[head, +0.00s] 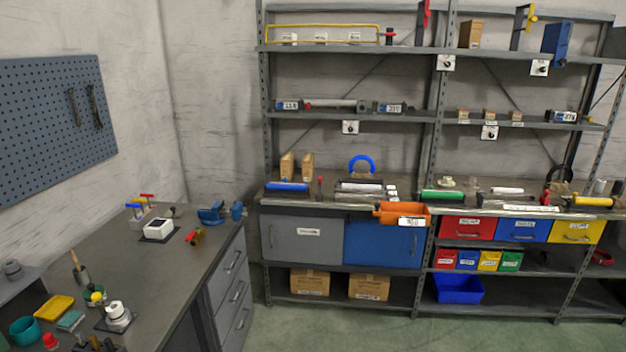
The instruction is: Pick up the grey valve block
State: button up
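I cannot pick out the grey valve block with certainty. A small grey piece with red and blue handles (137,214) stands near the back left of the workbench, and its shape is too small to read clearly. A white and grey cylindrical part (118,314) stands on a dark plate at the front of the bench. My gripper is not in view.
The workbench (190,275) holds a white box (159,229), a blue vise (212,214), a yellow tray (54,308) and a teal cup (25,330). Its middle is mostly clear. Shelving with an orange bin (390,211) lines the back wall. Green floor (330,325) lies open in front.

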aim_at(361, 104)
jog(key=i+l+u, duration=0.25)
jog(key=i+l, duration=1.1)
jog(key=l, duration=0.15)
jog(key=i, duration=0.45)
